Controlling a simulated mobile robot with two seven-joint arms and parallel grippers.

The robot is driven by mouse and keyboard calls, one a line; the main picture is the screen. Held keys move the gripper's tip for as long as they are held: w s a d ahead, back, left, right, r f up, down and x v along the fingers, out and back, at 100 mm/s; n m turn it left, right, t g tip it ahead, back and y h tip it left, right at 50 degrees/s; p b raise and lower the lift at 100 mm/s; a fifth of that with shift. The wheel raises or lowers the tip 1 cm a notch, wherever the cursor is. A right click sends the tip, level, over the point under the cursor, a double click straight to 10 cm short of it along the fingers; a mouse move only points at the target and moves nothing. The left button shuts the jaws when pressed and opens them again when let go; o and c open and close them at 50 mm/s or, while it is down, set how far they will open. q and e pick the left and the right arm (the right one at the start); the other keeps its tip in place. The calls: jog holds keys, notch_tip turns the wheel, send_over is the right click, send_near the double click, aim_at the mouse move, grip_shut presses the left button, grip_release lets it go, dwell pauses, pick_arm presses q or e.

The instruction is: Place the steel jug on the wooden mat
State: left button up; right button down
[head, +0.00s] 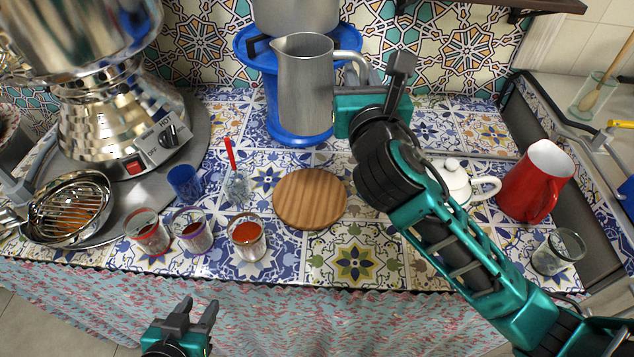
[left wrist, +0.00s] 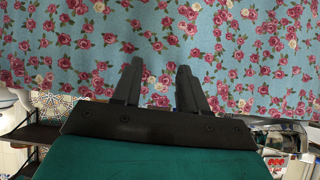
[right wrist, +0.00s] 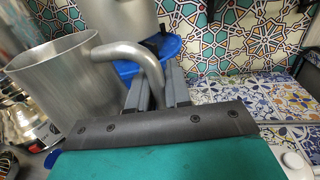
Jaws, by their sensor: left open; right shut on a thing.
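The steel jug (head: 303,84) is held upright in the head view, in front of the blue stand at the back. My right gripper (head: 385,78) is shut on its handle; the jug (right wrist: 62,85) and handle also show in the right wrist view, with the fingers (right wrist: 158,88) around the handle. The round wooden mat (head: 309,198) lies bare on the tiled counter, in front of and below the jug. My left gripper (head: 190,314) is open and empty in front of the counter's edge; in the left wrist view its fingers (left wrist: 158,85) face the flowered cloth.
A samovar (head: 95,110) stands at the left. Glasses of tea (head: 247,238) and a blue cup (head: 185,182) stand left of the mat. A white teapot (head: 452,180), red jug (head: 535,182) and empty glass (head: 558,252) are at the right. The blue stand (head: 300,132) is behind.

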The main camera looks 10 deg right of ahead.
pick_arm(q)
jog(key=shift+h, duration=0.5)
jog(key=d+f+b, duration=0.1)
jog(key=b, duration=0.1)
jog(key=w+d+f+b, duration=0.1)
jog(key=b, duration=0.2)
jog(key=f+b, duration=0.2)
jog(key=b, duration=0.1)
jog(key=shift+w+d, duration=0.3)
jog(key=shift+d, duration=0.1)
pick_arm(e)
notch_tip(320, 180, down, 19)
jog(key=shift+f, duration=0.1)
pick_arm(q)
jog(key=shift+r, duration=0.1)
